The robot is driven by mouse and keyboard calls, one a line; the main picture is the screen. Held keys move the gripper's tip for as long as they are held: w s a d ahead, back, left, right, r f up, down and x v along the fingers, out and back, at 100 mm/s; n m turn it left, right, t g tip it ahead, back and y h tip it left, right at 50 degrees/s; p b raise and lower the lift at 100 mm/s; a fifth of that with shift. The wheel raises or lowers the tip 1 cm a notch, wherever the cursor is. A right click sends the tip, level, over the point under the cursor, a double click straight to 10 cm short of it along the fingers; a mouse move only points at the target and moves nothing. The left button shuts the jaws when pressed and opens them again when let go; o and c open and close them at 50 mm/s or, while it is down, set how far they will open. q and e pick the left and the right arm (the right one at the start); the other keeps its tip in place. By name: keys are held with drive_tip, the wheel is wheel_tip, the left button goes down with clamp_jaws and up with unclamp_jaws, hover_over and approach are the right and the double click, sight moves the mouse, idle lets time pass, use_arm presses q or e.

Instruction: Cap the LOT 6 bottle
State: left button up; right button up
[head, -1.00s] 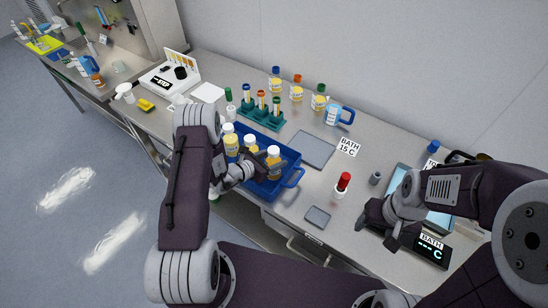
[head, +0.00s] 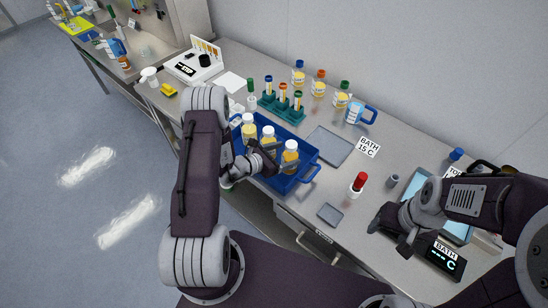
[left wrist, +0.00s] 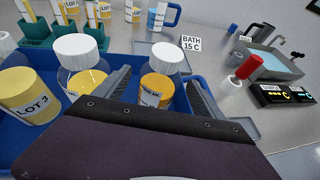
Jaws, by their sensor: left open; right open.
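No label reading LOT 6 is legible. The blue tray (head: 305,178) holds several bottles of yellow or orange liquid. In the left wrist view one is marked LOT 3 (left wrist: 30,105). Beside it is a white-capped bottle (left wrist: 85,65). A white-capped orange bottle (left wrist: 158,82), its label partly hidden, stands between my left fingers; it looks like the right-hand bottle in the head view (head: 290,156). My left gripper (head: 270,157) is open over the tray, its fingers also showing in the left wrist view (left wrist: 160,85). My right gripper (head: 390,232) is open above the bench near the bath display.
Behind the tray are a teal tube rack (head: 280,106), several coloured-cap bottles (head: 318,84) and a blue-handled jug (head: 356,113). A grey pad (head: 329,146), a red-topped bottle (head: 358,186) and a small grey pad (head: 330,214) lie to the right. The bath display (head: 445,257) is at front right.

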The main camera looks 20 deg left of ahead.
use_arm(q)
drive_tip(key=b+v, duration=0.1)
drive_tip(key=v, duration=0.7)
drive_tip(key=shift+s+a, duration=0.2)
drive_tip(key=shift+s, duration=0.1)
